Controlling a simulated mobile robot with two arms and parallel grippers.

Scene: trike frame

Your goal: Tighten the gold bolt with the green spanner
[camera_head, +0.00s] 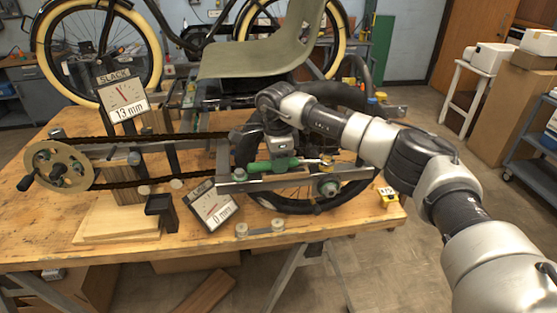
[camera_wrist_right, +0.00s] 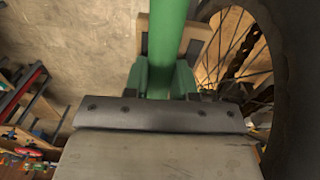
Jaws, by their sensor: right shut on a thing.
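The green spanner (camera_head: 260,166) lies roughly level along the metal frame rail in the head view. My right gripper (camera_head: 283,158) comes down from above and is shut on its handle. In the right wrist view the green handle (camera_wrist_right: 168,40) runs up from between the fingers (camera_wrist_right: 160,82). The gold bolt (camera_head: 327,157) is just right of the spanner's right end. Whether the jaw is seated around the bolt is too small to tell. My left gripper is not in view.
The trike frame's rail (camera_head: 245,185), chain and crank disc (camera_head: 58,165) fill the wooden bench (camera_head: 300,232). A SLACK gauge (camera_head: 124,97) reads 13 mm; a tilted gauge (camera_head: 213,206) reads 0 mm. The wheel (camera_head: 345,190) is close to my right gripper.

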